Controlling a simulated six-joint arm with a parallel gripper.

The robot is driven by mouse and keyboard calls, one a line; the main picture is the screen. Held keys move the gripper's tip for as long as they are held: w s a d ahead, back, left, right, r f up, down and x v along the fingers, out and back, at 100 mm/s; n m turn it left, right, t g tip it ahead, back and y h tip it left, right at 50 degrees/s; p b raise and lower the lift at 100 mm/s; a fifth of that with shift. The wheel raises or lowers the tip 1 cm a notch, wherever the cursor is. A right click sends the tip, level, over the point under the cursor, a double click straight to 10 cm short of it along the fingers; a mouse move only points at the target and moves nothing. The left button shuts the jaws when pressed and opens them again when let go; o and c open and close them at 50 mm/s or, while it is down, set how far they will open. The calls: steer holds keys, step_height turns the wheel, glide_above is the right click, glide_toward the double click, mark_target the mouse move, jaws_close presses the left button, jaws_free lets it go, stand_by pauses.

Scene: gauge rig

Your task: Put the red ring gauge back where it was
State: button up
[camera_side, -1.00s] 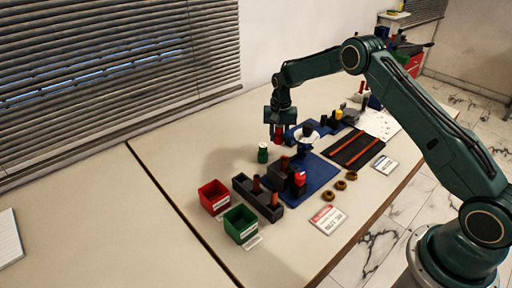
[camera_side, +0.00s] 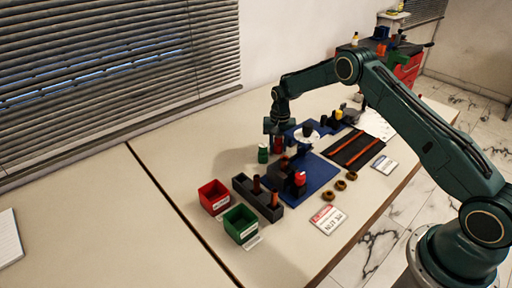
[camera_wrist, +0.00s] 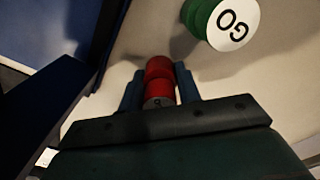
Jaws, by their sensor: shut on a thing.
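My gripper (camera_side: 277,136) is low over the table, behind the blue plate, and its fingers are shut on the red ring gauge (camera_side: 278,146). In the wrist view, the red ring gauge (camera_wrist: 159,76) sits between the two blue fingers of my gripper (camera_wrist: 159,85), with a grey part at its near end. The green gauge (camera_side: 263,155) stands upright on the table just left of the red one. Its white "GO" face shows in the wrist view on the green gauge (camera_wrist: 232,24). I cannot tell whether the red gauge touches the table.
A blue plate (camera_side: 321,174) carries dark fixtures and a red-topped part (camera_side: 299,179). A white dial (camera_side: 307,132) stands close right of my gripper. A dark rack (camera_side: 268,209), a red bin (camera_side: 205,198) and a green bin (camera_side: 234,226) are nearer. The left table is mostly clear.

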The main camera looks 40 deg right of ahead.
steer(key=shift+f, duration=0.1)
steer(key=o, duration=1)
step_height(320, 180, up, 12)
steer(key=shift+f, duration=0.1)
steer(key=shift+r, duration=0.25)
